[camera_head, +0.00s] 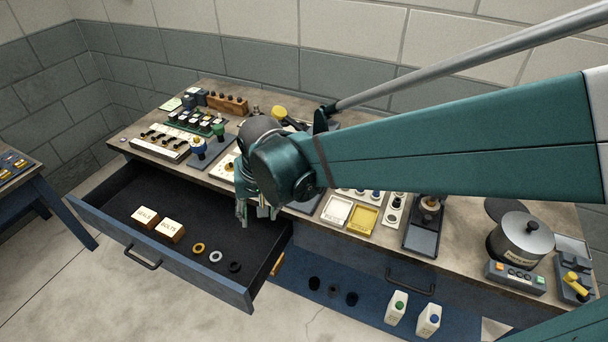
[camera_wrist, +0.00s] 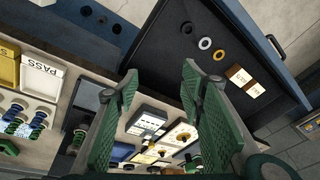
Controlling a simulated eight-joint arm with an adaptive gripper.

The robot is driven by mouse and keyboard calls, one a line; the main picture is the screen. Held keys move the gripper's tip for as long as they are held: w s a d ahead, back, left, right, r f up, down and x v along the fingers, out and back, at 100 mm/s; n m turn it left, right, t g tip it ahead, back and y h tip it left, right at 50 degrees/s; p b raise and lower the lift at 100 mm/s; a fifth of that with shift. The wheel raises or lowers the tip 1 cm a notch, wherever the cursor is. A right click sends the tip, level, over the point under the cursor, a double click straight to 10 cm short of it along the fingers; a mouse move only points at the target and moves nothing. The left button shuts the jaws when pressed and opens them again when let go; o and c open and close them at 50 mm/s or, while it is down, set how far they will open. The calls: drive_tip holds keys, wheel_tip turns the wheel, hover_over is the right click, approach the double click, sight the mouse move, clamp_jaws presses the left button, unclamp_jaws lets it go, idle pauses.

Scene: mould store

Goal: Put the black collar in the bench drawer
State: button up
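The bench drawer (camera_head: 190,273) is pulled open, and its dark floor shows. A black collar (camera_head: 235,267) lies flat in it near the front right, beside a silver ring (camera_head: 215,256) and a brass ring (camera_head: 198,247). In the wrist view the black collar (camera_wrist: 187,28) lies in the drawer (camera_wrist: 262,42), beyond my fingertips and apart from them. My gripper (camera_head: 255,210) hangs over the right rear of the drawer, by the bench edge. Its green fingers (camera_wrist: 160,80) are spread wide with nothing between them.
Two labelled boxes, seals (camera_head: 146,217) and bolts (camera_head: 170,230), stand in the drawer. Several trays and devices crowd the bench top. A blue surface (camera_head: 300,268) below the bench holds dark round pieces (camera_head: 332,290) and two white bottles (camera_head: 428,320). The drawer's left part is clear.

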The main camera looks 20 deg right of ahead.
drive_tip(key=s+d+r+n+t, duration=0.1)
drive_tip(key=s+d+r+t, duration=0.1)
drive_tip(key=s+d+r, duration=0.2)
drive_tip(key=s+d+r+n+t, duration=0.1)
drive_tip(key=s+d+r+t, duration=0.1)
drive_tip(key=s+d+r, duration=0.3)
drive_tip(key=shift+s+d+h, duration=0.4)
drive_tip(key=shift+s+d, duration=0.65)
drive_tip(key=shift+d, duration=1.2)
